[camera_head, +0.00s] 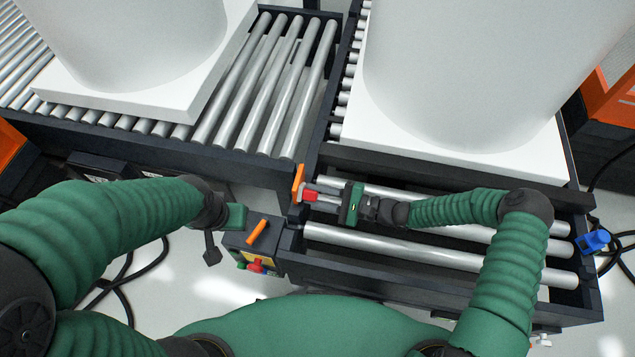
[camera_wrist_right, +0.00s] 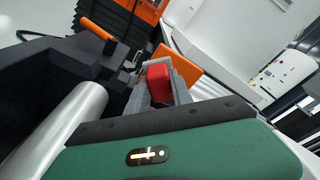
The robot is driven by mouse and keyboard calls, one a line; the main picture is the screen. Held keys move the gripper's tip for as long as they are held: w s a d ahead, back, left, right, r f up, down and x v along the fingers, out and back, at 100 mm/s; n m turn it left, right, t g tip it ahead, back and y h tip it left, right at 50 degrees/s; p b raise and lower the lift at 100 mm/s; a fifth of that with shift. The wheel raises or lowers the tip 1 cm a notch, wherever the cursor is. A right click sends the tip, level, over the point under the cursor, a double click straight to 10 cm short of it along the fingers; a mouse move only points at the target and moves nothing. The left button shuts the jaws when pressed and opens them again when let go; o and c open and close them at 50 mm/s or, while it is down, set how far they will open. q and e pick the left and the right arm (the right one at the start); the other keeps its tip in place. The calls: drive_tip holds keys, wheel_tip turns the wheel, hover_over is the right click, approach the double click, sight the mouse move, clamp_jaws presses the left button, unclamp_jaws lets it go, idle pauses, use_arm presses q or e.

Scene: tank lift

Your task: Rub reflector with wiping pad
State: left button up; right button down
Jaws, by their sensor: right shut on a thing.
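A red block, the wiping pad (camera_head: 310,196), is held between the fingers of my right gripper (camera_head: 317,194). The pad (camera_wrist_right: 158,78) also shows between the fingers in the right wrist view. An orange upright plate, apparently the reflector (camera_head: 299,181), stands at the conveyor frame's corner, just left of the pad. It shows right behind the pad in the wrist view (camera_wrist_right: 181,67). Pad and plate are very close; I cannot tell whether they touch. My left gripper (camera_head: 222,235) hangs beside the control box, partly hidden, its fingers unclear.
A control box (camera_head: 262,243) with an orange handle (camera_head: 257,231) and coloured buttons stands left of the conveyor corner. Large white tanks (camera_head: 480,70) rest on white bases over roller conveyors (camera_head: 265,85). Bare rollers (camera_head: 370,244) lie below my right arm. A blue connector (camera_head: 593,240) is at right.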

drive_tip(key=shift+s+a+r, duration=0.1)
drive_tip(key=shift+s+r, duration=0.15)
drive_tip(key=shift+s, duration=0.25)
drive_tip(key=shift+s+f+p, duration=0.15)
drive_tip(key=shift+s+p, duration=0.1)
drive_tip(key=shift+p, duration=0.05)
use_arm(q)
drive_tip(key=shift+r, duration=0.6)
drive_tip(key=shift+r, duration=0.3)
use_arm(e)
drive_tip(key=shift+w+f+v, duration=0.1)
drive_tip(key=shift+w+v, duration=0.05)
drive_tip(key=shift+v, duration=1.35)
drive_tip(key=shift+w+f+v, duration=0.15)
drive_tip(key=shift+v, duration=1.3)
use_arm(q)
drive_tip(key=shift+p, duration=0.3)
drive_tip(key=shift+r, duration=0.2)
use_arm(e)
drive_tip(key=shift+v, duration=1.65)
drive_tip(key=shift+w+f, duration=0.15)
drive_tip(key=shift+f, duration=0.05)
